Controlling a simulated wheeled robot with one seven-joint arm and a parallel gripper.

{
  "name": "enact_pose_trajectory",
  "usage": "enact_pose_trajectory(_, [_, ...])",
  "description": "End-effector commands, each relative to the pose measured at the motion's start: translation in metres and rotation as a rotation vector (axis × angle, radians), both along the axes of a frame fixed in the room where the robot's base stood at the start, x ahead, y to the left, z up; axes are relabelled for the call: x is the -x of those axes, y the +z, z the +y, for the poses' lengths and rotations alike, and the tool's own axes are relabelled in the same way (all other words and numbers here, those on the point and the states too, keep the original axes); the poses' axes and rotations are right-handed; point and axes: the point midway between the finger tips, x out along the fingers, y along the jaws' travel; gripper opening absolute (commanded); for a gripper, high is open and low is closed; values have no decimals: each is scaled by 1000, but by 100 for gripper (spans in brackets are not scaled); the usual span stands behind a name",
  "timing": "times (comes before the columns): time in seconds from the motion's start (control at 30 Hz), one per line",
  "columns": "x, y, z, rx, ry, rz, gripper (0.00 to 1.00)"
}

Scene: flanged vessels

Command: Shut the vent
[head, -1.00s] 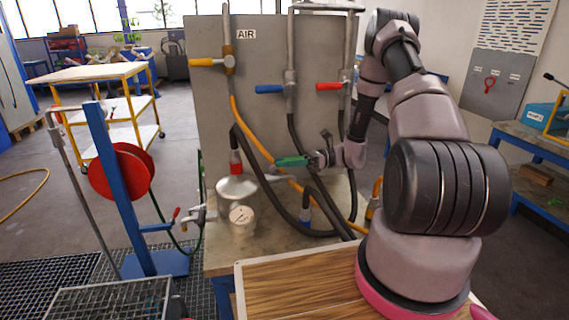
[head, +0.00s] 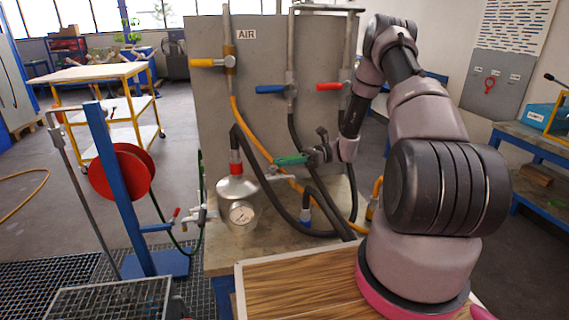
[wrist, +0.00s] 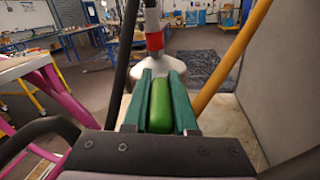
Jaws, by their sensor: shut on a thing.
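The vessel (head: 237,202) is a grey metal flask with a round gauge (head: 241,213) on its front and a red-banded hose coupling on its neck. It stands on the bench in front of the grey panel, and its shoulder shows in the wrist view (wrist: 158,66). My gripper (head: 278,161) has green fingers and is at the right of the vessel's neck. In the wrist view, the fingers are shut on a bright green handle (wrist: 174,108), which I take to be the vent's lever. In the head view the fingers mostly hide this handle. The vent's body is hard to make out.
The AIR panel (head: 215,130) carries a yellow valve (head: 205,63), a blue valve (head: 270,89) and a red valve (head: 329,87). An orange hose and black hoses hang close around my gripper. A red hose reel (head: 120,172) stands at left. A wooden worktop (head: 290,290) is in front.

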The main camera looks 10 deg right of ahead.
Motion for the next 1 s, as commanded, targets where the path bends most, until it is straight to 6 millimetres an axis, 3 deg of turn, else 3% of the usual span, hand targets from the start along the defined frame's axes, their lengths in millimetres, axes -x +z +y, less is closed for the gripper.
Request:
enact_pose_trajectory(0.5, [-12, -1, 3, 1, 298, -1, 0])
enact_pose_trajectory(1.0, [-13, 0, 4, 1, 346, 0, 0])
